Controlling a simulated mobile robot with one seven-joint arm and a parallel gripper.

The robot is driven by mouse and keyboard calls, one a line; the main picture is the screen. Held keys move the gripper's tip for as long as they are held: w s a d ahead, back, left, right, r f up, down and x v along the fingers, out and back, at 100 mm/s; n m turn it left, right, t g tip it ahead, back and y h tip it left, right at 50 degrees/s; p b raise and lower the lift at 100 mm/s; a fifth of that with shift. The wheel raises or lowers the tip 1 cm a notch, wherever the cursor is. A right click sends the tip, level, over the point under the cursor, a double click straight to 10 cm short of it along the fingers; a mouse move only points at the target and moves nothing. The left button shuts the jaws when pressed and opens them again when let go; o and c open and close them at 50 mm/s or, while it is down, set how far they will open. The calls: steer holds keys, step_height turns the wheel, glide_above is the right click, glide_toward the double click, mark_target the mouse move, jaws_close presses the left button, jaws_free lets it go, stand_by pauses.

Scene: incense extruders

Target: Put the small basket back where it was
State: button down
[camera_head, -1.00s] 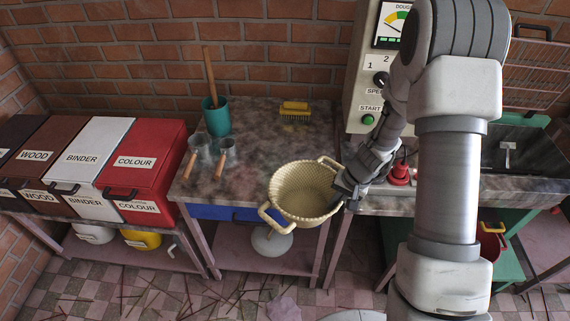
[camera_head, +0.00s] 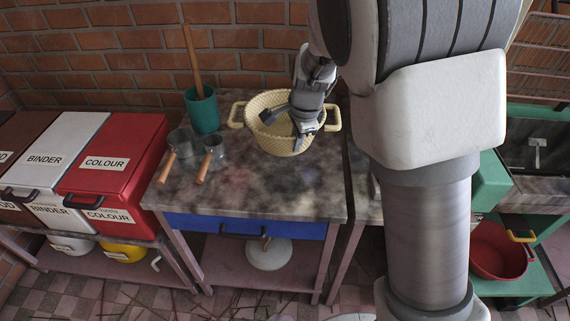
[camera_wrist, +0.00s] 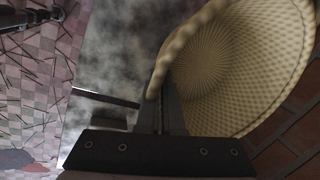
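The small basket (camera_head: 268,140) is a cream woven bowl with two loop handles. In the head view it is at the back of the marbled table (camera_head: 250,190), close to the brick wall. I cannot tell whether it touches the tabletop. My gripper (camera_head: 300,136) reaches over its right side. In the wrist view my gripper (camera_wrist: 165,95) has its narrow fingers close together at the rim of the basket (camera_wrist: 240,65), which looks pinched between them. The basket tilts to the right in that view. The fingertips are partly hidden by the rim.
A teal cup (camera_head: 203,110) with a wooden stick and two metal cups with wooden handles (camera_head: 212,155) stand left of the basket. Red (camera_head: 115,160) and white lidded bins are farther left. The table's front middle is clear. A red basin (camera_head: 498,252) sits low at the right.

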steer(key=shift+a+f, duration=0.15)
step_height(320, 180, down, 10)
steer(key=b, duration=0.2)
steer(key=shift+r+b, duration=0.25)
steer(key=shift+b, duration=0.15)
steer(key=shift+f, duration=0.25)
steer(key=c, duration=1.1)
jaws_free()
steer(key=shift+r, duration=0.1)
steer(key=shift+r, duration=0.1)
